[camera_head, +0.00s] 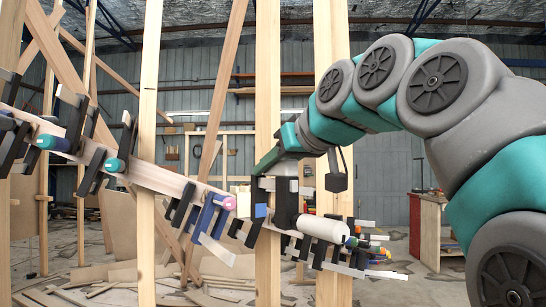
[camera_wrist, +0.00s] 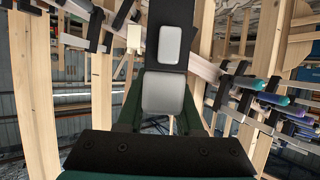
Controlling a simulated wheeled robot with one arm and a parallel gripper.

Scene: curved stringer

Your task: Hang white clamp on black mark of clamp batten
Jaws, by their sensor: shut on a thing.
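The white clamp (camera_head: 322,228) shows its pale cylindrical handle just right of my gripper (camera_head: 287,205) in the head view. In the wrist view my gripper (camera_wrist: 163,100) is shut on it; the clamp's pale parts (camera_wrist: 163,92) and black bar lie between and beyond the dark green fingers. The clamp batten (camera_head: 165,182) slopes down to the right behind, and also shows in the wrist view (camera_wrist: 205,70). The held clamp overlaps the batten in the head view; I cannot tell whether they touch. I cannot pick out the black mark with certainty.
Other clamps hang along the batten, including one with a teal handle (camera_head: 114,165), one with a pink end (camera_head: 229,203) and a blue one (camera_head: 208,215). A cream block (camera_head: 243,203) sits near my gripper. Upright wooden studs (camera_head: 268,100) stand around it. Loose boards lie on the floor.

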